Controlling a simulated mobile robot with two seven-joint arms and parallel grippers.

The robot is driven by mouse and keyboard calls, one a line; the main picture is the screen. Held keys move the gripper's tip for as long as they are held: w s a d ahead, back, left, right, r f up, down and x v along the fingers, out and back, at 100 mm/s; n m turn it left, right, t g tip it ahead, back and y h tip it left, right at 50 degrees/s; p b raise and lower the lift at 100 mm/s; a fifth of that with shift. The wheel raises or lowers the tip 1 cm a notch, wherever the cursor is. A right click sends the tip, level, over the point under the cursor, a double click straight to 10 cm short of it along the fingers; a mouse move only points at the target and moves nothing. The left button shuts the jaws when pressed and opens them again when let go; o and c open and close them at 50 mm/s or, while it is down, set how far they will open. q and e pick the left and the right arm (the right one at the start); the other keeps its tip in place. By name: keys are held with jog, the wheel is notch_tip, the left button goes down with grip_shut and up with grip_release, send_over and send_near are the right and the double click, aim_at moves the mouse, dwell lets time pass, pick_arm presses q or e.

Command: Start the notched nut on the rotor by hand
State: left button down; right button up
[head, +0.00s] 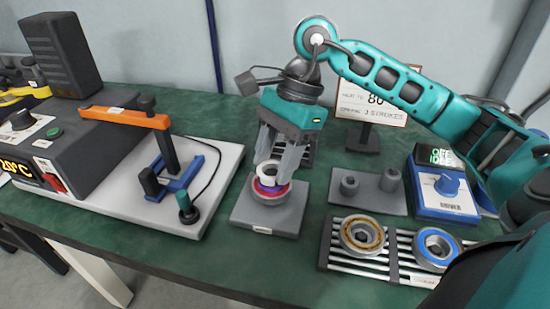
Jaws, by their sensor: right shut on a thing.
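My right gripper (276,168) reaches down from above with its two grey fingers over the grey fixture block (250,216). It is shut on a pale ring-shaped part, which looks like the notched nut (272,170). The nut is at the top of the round metal rotor assembly (271,197), which stands on the block and shows a purple and red band. I cannot tell whether the nut touches the rotor or sits just above it; the fingers partly hide it. Its notches are too small to make out. My left gripper is not in view.
A slotted rack (392,262) with two bearing-like rings stands front right. Behind it are a grey plate (395,205) with two pegs and a blue device (443,200). A white base (120,205) with an orange-levered press is at left. A sign (370,100) stands behind.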

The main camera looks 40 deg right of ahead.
jog(key=shift+s+m+t+b, duration=0.15)
jog(key=shift+m+t+b, duration=0.3)
jog(key=shift+m, duration=0.85)
jog(key=shift+f+m+t, duration=0.15)
jog(key=shift+m+t, duration=0.1)
jog(key=shift+m, duration=0.55)
jog(key=o, duration=1.2)
jog(key=shift+c, duration=0.2)
jog(key=shift+o, duration=0.3)
